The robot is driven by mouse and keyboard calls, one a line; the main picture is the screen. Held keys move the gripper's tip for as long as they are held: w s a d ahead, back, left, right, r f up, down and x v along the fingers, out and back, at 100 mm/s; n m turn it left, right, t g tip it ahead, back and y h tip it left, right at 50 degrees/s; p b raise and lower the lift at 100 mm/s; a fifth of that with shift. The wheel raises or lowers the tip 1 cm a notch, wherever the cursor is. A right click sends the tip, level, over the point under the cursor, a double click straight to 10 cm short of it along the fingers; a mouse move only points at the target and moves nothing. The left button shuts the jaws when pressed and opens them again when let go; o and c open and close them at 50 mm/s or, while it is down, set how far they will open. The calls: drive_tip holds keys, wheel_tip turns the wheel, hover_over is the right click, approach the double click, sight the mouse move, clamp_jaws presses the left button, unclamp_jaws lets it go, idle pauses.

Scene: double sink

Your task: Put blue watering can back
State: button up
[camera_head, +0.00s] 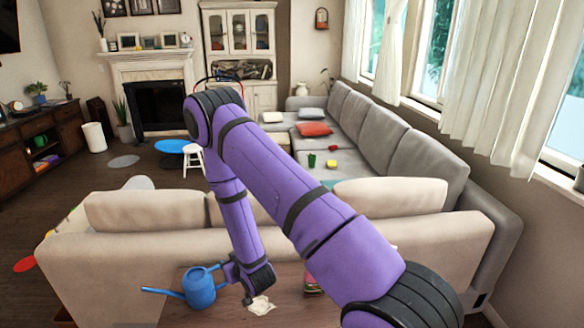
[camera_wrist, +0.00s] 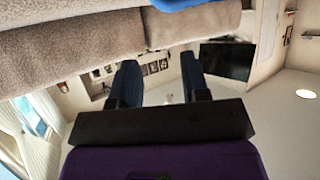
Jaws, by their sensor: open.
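The blue watering can (camera_head: 200,288) stands upright on the wooden table (camera_head: 228,316) behind the beige sofa, its long spout pointing left. My gripper (camera_head: 238,288) is low over the table, close to the right side of the can; I cannot tell whether it touches it. In the wrist view, which looks upside down, the two dark fingers of my gripper (camera_wrist: 158,85) are apart with nothing between them. A blue patch (camera_wrist: 182,4) at the top edge there may be part of the can.
A crumpled whitish item (camera_head: 261,306) lies on the table just right of my gripper. A pink and green object (camera_head: 312,286) is partly hidden by my arm. The beige sofa back (camera_head: 120,250) rises behind the table. A grey sofa (camera_head: 390,165) runs along the windows.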

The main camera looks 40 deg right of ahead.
wheel_tip(320, 180, up, 17)
drive_tip(key=w+g, duration=0.2)
drive_tip(key=w, duration=0.1)
drive_tip(key=s+r+g, duration=0.2)
drive_tip(key=s+r, duration=0.3)
drive_tip(key=r, duration=0.8)
drive_tip(key=s+r+g, duration=0.1)
drive_tip(key=s+r, duration=0.4)
drive_tip(key=s, duration=0.4)
drive_tip(key=s+r+g, duration=0.1)
drive_tip(key=s+r, duration=0.5)
drive_tip(key=s, duration=0.4)
drive_tip(key=s+a+r+g, duration=0.1)
drive_tip(key=s+r, duration=0.5)
drive_tip(key=s, duration=0.4)
drive_tip(key=shift+s+g, duration=0.25)
drive_tip(key=shift+g, duration=0.05)
